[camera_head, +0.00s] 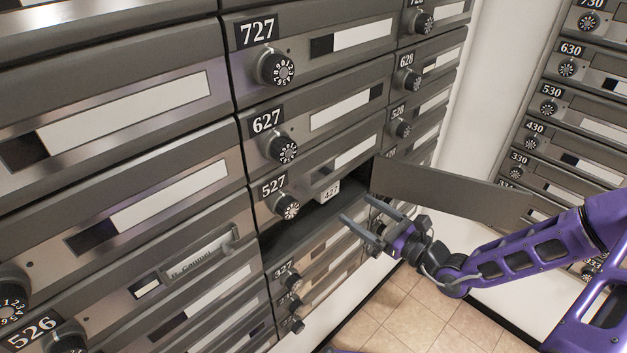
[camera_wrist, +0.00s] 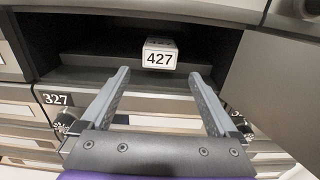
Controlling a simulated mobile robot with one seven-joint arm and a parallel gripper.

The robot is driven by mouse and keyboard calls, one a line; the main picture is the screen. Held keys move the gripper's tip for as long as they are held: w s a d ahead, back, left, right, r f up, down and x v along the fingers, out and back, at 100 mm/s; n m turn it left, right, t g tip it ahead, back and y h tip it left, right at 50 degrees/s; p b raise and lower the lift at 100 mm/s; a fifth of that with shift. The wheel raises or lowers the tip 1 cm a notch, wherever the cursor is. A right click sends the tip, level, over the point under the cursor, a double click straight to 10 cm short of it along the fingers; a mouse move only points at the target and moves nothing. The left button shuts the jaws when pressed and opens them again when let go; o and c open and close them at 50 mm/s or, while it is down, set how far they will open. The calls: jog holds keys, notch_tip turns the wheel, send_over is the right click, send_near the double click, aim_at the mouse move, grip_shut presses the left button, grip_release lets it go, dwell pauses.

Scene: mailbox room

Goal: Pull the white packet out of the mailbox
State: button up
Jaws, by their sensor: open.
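The open mailbox (camera_wrist: 90,73) is a dark compartment below box 527, with its door (camera_head: 440,195) swung out to the right. The white packet (camera_wrist: 160,53) stands inside near the opening, its front end marked 427; it also shows in the head view (camera_head: 328,192). My gripper (camera_wrist: 162,95) is open and empty, in front of the opening and slightly below the packet. Its two fingers point toward the compartment, one on each side of the packet's line, apart from it. In the head view my gripper (camera_head: 357,222) is just outside the opening. The packet's rear is hidden.
Closed mailboxes with dials surround the opening, such as 527 (camera_head: 287,207) above and 327 (camera_head: 290,283) below. The open door stands close to the right of my gripper. Another mailbox bank (camera_head: 585,130) is at the right. Tiled floor (camera_head: 400,315) is clear below.

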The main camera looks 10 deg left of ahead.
aim_at(332, 190)
jog(key=shift+b+x, duration=0.5)
jog(key=shift+x, duration=4.5)
jog(key=c, duration=1.1)
jog(key=shift+r+p, duration=0.3)
jog(key=shift+p, duration=0.2)
jog(key=shift+c, duration=0.2)
jog(key=v, duration=1.5)
jog(key=shift+p, duration=0.3)
